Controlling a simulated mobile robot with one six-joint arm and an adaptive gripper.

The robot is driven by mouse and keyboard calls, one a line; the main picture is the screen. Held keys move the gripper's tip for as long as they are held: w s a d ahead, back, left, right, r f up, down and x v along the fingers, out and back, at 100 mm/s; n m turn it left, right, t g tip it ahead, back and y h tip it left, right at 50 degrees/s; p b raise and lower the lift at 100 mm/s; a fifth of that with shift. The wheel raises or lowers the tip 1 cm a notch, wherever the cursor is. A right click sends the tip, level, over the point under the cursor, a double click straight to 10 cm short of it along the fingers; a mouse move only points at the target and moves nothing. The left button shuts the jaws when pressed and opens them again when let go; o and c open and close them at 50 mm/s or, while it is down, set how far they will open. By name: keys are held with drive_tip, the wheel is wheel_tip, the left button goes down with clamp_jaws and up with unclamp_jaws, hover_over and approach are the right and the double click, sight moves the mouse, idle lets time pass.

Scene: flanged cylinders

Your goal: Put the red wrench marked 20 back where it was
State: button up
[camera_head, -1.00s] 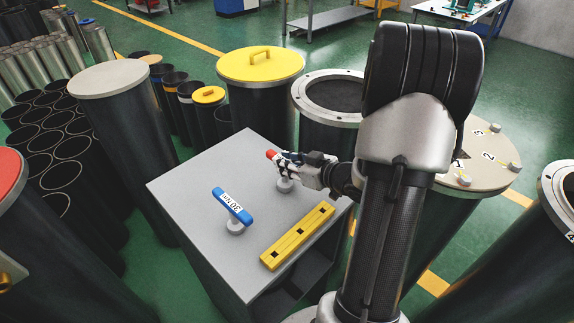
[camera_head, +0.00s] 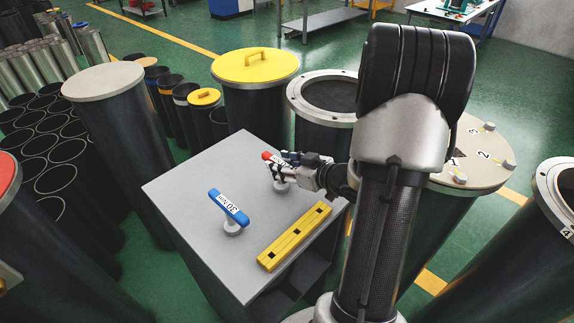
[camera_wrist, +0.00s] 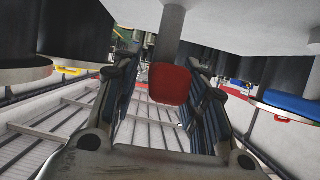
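The red wrench (camera_head: 268,156) stands on a round grey foot at the back right of the grey cabinet top (camera_head: 183,180). Part of its white label shows, but I cannot read the number. My gripper (camera_head: 288,163) reaches in from the right at the wrench. In the wrist view, the wrench's red end (camera_wrist: 169,84) and grey post lie between the two fingers (camera_wrist: 168,95). The fingers look open, one on each side, with a visible gap at the left. They hide part of the wrench in the head view.
A blue wrench (camera_head: 229,207) marked 30 stands on the cabinet, front left of my gripper. A yellow bar with square holes (camera_head: 294,237) lies along the right edge. Large cylinders surround the cabinet, including one with a yellow lid (camera_head: 256,66) and an open flanged one (camera_head: 325,94).

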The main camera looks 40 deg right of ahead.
drive_tip(key=p+v, duration=0.5)
drive_tip(key=v, duration=1.2)
drive_tip(key=shift+d+r, duration=0.2)
drive_tip(key=shift+r, duration=0.05)
drive_tip(key=shift+s, duration=0.15)
